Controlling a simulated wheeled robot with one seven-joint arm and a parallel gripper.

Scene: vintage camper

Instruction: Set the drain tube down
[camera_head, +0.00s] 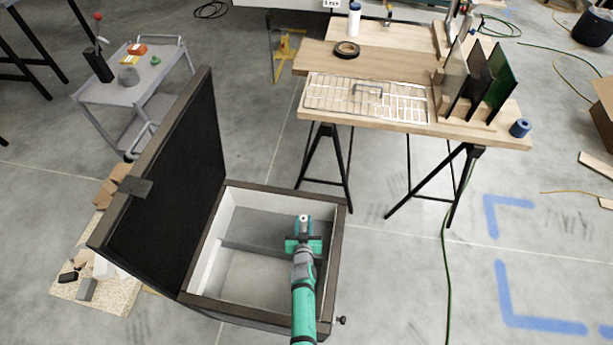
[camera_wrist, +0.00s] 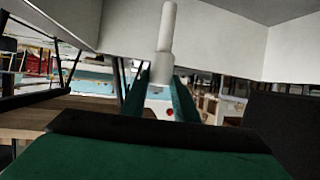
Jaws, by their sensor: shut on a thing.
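The drain tube (camera_wrist: 166,42) is a pale grey, narrow cylinder with a wider lower part. In the wrist view it stands upright in the picture between the green fingers of my gripper (camera_wrist: 163,98), which is shut on it. In the head view my gripper (camera_head: 303,232) is over or inside the open chest, toward its right side; I cannot tell its exact height. The tube is mostly hidden there by the gripper and arm. The chest (camera_head: 212,268) has a dark rim, pale inner walls and a grey floor with a step.
The dark lid (camera_head: 180,170) stands open at the chest's left. A wooden trestle table (camera_head: 400,62) behind holds a wire rack (camera_head: 330,95), a tape roll (camera_head: 346,49) and upright panels (camera_head: 490,85). A grey cart (camera_head: 135,85) stands back left. Floor at right is mostly clear.

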